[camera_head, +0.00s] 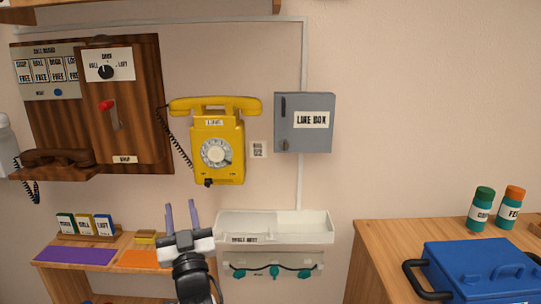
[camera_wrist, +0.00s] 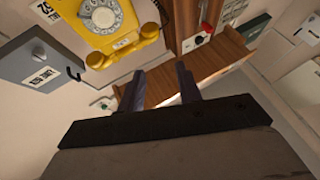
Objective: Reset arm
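My gripper (camera_head: 181,215) is in front of the wall, below the yellow phone and above the low wooden shelf. Its two fingers point up and stand apart with nothing between them. In the wrist view my gripper (camera_wrist: 158,90) also shows two separated dark fingers with an empty gap. The yellow dial phone (camera_head: 232,130) hangs on the wall with its handset on top. It also shows in the wrist view (camera_wrist: 125,42), upside down, beyond the fingers. My gripper does not touch it.
A grey line box (camera_head: 284,135) is right of the phone. A wooden call board (camera_head: 60,120) with a brown handset is left. A white tray (camera_head: 318,228) is right of my gripper. A blue case (camera_head: 475,262) and two jars stand on the right table (camera_head: 385,240).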

